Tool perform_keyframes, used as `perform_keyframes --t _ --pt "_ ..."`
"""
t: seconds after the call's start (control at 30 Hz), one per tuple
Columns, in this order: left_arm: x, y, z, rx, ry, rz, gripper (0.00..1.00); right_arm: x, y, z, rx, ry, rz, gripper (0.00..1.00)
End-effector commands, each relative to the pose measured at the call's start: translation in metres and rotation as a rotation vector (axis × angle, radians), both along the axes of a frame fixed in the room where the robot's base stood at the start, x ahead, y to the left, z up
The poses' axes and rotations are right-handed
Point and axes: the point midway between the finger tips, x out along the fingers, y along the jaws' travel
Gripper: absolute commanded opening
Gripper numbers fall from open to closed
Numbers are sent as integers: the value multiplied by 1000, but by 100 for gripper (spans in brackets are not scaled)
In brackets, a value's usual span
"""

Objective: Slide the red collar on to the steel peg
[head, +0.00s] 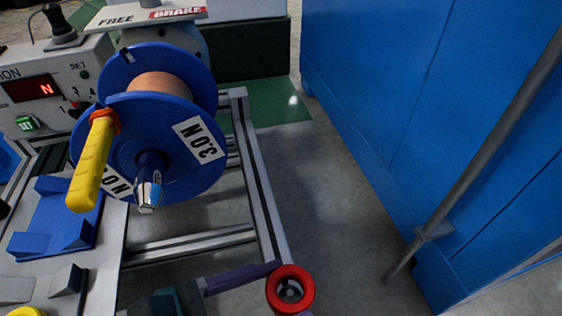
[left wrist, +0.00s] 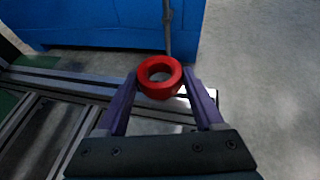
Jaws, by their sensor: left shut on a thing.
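The red collar (head: 291,272) is a thick ring at the bottom of the head view. My left gripper (head: 272,284) has its purple fingers shut on it. In the left wrist view the collar (left wrist: 160,92) sits between the two fingertips (left wrist: 161,84), with its hole showing. The steel peg (head: 149,188) appears to be the bright metal tip sticking out from the hub of the blue spool, pointing toward the camera. It is bare, and the collar is apart from it, to its lower right. My right gripper is not in view.
The blue spool (head: 184,178) is marked 3.0 N and has a yellow handle (head: 93,166) left of the peg. A control box (head: 60,85) stands behind it at left. A metal frame rail (head: 259,190) runs beside the spool. A blue cabinet (head: 390,100) with a grey pole fills the right.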

Motion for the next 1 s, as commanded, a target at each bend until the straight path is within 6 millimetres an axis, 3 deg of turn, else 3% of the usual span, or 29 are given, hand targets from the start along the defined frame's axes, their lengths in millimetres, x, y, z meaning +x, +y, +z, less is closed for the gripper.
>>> perform_keyframes --t 0.37,1.0 --pt "0 0 -1 -1 -1 0 14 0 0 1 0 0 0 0" --pt "0 0 -23 -1 -1 0 14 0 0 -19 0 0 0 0"
